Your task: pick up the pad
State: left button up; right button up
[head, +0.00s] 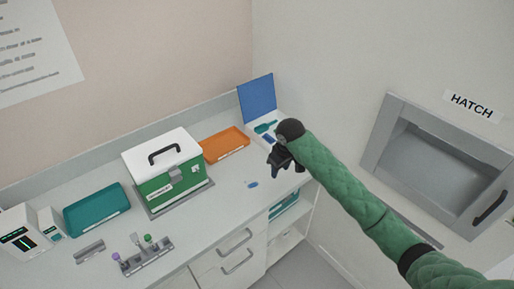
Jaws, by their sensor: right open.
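My right gripper (284,164) is dark, open and held over the right end of the counter, in front of the open white box (284,122) with a raised blue lid (257,98). A teal piece (264,128) and a blue piece (269,139) lie in that box, partly hidden by my gripper and green sleeve. A small blue flat piece (251,184) lies on the counter, left of and below my gripper and apart from it. I cannot tell which of these is the pad. My left gripper is not in view.
An orange tray (224,146) and a green box with a white lid (166,172) stand at the counter's back. A teal tray (97,208), a tube rack (144,258) and a white device (25,235) are at left. A hatch (432,160) is in the right wall.

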aim_at(267, 137)
jog(key=i, duration=0.95)
